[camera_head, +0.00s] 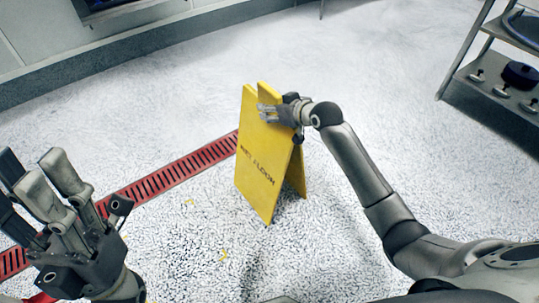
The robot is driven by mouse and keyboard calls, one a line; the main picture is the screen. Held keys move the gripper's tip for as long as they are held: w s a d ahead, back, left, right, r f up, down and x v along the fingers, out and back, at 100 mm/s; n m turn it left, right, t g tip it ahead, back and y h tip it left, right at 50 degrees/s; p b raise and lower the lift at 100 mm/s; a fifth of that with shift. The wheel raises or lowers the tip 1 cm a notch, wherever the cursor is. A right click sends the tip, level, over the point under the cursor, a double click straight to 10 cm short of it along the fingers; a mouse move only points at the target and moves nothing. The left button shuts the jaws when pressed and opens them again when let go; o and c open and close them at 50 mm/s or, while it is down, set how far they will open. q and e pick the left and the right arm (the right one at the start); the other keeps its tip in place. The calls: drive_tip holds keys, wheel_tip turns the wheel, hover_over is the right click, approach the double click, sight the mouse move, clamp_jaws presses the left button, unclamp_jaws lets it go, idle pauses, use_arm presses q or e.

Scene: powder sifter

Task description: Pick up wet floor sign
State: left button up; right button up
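The yellow wet floor sign (262,165) stands upright on the floor near the middle of the view, its two panels spread apart at the bottom. Dark lettering runs across its front panel. My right gripper (268,113) is at the upper part of the sign, with light-coloured fingers lying across the front panel near its top right edge. Whether another finger is behind the panel is hidden, so I cannot tell if it grips. My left gripper (42,180) is at the lower left, fingers pointing up and spread, empty and well away from the sign.
A red floor drain grate (165,178) runs diagonally to the left of the sign. A metal shelf rack (490,85) with dark items stands at the upper right. A cabinet (110,30) lines the upper left. The speckled floor around the sign is mostly clear, with small yellow bits.

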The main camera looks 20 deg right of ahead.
clamp_jaws()
drive_tip(key=shift+r, duration=0.15)
idle(0.4)
drive_tip(key=shift+r, duration=0.1)
